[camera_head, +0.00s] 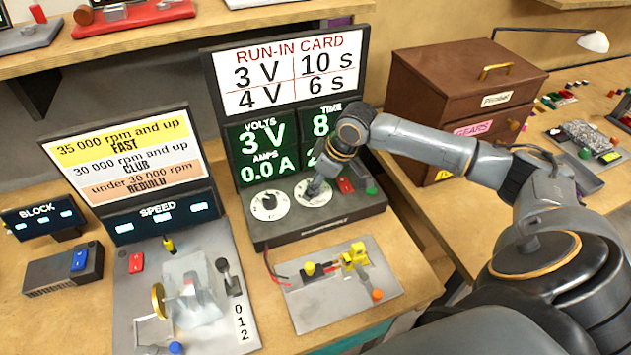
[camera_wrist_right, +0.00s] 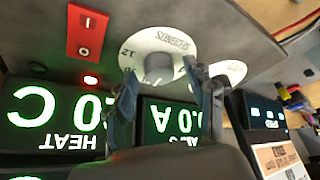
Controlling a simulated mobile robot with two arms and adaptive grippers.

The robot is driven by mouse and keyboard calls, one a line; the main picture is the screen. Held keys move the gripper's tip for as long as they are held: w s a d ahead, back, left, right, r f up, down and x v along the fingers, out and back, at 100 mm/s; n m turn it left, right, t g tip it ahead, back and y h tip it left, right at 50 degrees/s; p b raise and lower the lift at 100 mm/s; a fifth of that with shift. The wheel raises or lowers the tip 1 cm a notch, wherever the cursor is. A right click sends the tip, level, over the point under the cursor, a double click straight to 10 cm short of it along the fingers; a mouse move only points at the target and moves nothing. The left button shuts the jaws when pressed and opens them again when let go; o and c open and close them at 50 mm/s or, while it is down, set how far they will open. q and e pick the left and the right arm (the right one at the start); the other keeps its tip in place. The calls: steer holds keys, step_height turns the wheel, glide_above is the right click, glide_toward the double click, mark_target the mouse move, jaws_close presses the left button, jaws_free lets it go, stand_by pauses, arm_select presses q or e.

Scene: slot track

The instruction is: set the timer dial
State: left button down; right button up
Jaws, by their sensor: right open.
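The timer dial (camera_head: 325,198) is the right one of two round white dials on the grey power unit (camera_head: 330,222). In the right wrist view its face (camera_wrist_right: 172,42) reads SECONDS upside down, with a grey knob (camera_wrist_right: 158,67) in the middle. My right gripper (camera_head: 314,189) is pointed down at this dial. In the wrist view the open fingers (camera_wrist_right: 165,90) stand either side of the knob, with gaps visible; contact is not shown. The display (camera_head: 283,140) reads 3 V, 0.0 A and TIME 8; my arm partly covers it. My left gripper is out of view.
The run-in card (camera_head: 290,72) reads 3 V 10 s and 4 V 6 s. The volts dial (camera_head: 269,205) sits close left of the timer dial. A red switch (camera_head: 345,185) is close right. A plate with a yellow motor (camera_head: 352,257) lies in front.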

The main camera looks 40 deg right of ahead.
steer(key=c, duration=1.1)
steer(key=shift+r+p, duration=0.2)
steer(key=shift+p, duration=0.5)
steer(key=shift+c, duration=0.2)
steer(key=m+p, duration=0.2)
steer(key=p, duration=0.1)
steer(key=m+h+p, duration=0.1)
steer(key=m+p, duration=0.1)
steer(key=p, duration=0.1)
steer(key=m+h+p, duration=0.1)
steer(key=m+p, duration=0.1)
steer(key=p, duration=0.1)
steer(key=shift+s+a+r+t, duration=0.1)
steer(key=shift+a+t, duration=0.15)
steer(key=shift+t, duration=0.05)
steer(key=shift+f+m+h+p, duration=0.2)
steer(key=shift+m+h+p, duration=0.4)
steer(key=shift+m+p, duration=0.85)
steer(key=o, duration=1.1)
steer(key=shift+f, duration=0.1)
steer(key=shift+o, duration=0.2)
